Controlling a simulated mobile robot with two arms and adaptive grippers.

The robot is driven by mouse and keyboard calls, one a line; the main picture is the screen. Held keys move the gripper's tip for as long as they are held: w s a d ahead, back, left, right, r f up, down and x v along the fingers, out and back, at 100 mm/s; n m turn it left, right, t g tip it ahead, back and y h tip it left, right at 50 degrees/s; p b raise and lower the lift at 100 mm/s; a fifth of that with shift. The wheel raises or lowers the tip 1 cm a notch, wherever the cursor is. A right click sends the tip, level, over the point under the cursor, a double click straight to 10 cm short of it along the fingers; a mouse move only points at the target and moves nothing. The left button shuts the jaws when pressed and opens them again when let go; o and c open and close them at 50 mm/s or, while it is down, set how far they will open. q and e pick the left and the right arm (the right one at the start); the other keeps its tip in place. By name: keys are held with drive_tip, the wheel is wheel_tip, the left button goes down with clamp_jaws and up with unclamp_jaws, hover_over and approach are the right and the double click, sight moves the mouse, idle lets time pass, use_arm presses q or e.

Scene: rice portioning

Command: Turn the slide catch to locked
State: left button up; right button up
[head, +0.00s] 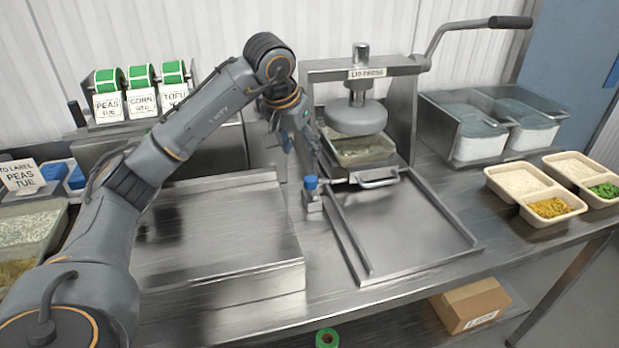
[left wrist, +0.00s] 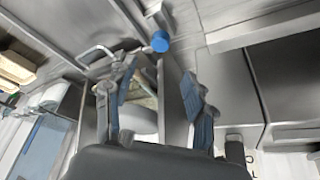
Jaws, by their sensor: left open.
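The slide catch (head: 312,200) is a small metal block with a blue knob (head: 311,183), at the left front of the press beside the slide rails. The blue knob also shows in the left wrist view (left wrist: 160,42), beyond the fingertips and roughly between them. My left gripper (head: 307,152) points down just above and behind the catch. Its two blue-padded fingers (left wrist: 158,72) are apart with nothing held between them. I cannot tell from these views whether the catch is turned to locked. My right gripper is not in view.
The lid press (head: 357,118) stands over a filled tray (head: 362,152) on a slide with a bar handle (head: 378,182). A raised steel surface (head: 215,235) lies to the left. Portioned trays (head: 520,180) and steel bins (head: 480,147) stand at the right. The railed surface in front is clear.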

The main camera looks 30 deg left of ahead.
sight(310, 179)
use_arm(q)
drive_tip(key=p+x, duration=0.1)
drive_tip(key=x, duration=1)
drive_tip(key=shift+f, duration=0.15)
clamp_jaws()
